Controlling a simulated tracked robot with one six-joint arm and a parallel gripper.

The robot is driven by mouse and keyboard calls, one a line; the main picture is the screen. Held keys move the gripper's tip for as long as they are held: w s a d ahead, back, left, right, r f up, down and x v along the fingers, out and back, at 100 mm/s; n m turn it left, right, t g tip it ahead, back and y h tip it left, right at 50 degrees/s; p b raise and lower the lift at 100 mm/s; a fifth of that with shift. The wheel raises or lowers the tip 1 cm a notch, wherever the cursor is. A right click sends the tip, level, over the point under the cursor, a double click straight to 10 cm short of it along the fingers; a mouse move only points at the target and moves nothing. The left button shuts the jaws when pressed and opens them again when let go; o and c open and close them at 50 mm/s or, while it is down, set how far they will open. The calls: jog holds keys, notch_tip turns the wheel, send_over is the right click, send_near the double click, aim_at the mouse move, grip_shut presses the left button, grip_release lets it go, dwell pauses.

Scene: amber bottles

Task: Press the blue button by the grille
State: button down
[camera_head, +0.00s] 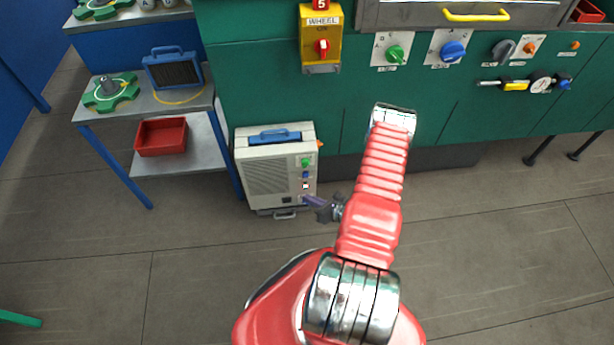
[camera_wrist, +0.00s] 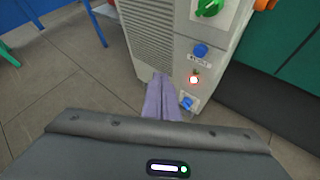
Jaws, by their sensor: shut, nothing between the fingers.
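A pale cabinet (camera_head: 270,188) stands on the floor against the green bench, with a grille (camera_head: 265,177) on its front. In the wrist view the grille (camera_wrist: 150,28) is left of a column of controls. A round blue button (camera_wrist: 200,50) sits there above a label.
A green knob (camera_wrist: 209,7) is above the blue button. A blue handle (camera_head: 274,136) tops the cabinet. A metal shelf cart (camera_head: 205,150) with a red bin (camera_head: 161,137) stands left. The green bench (camera_head: 250,60) is behind. Floor in front is open.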

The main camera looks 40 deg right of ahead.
aim_at(306, 175)
jog(key=shift+s+d+f+m+h, duration=0.1)
jog(key=shift+s+f+m+h, duration=0.25)
jog(key=shift+s+f, duration=0.4)
jog(key=shift+w+f, duration=0.1)
jog(key=shift+w, duration=0.15)
jog(key=w+d, duration=0.5)
jog(key=w, duration=0.2)
jog(key=shift+w, duration=0.1)
dwell(1.9)
jog(key=shift+w+d, duration=0.2)
jog(key=shift+w, duration=0.15)
jog(key=shift+w+d, duration=0.3)
jog(key=shift+w, duration=0.1)
dwell(1.2)
jog(key=shift+s, duration=0.1)
jog(key=shift+s+a, duration=0.5)
jog(key=shift+s, duration=0.15)
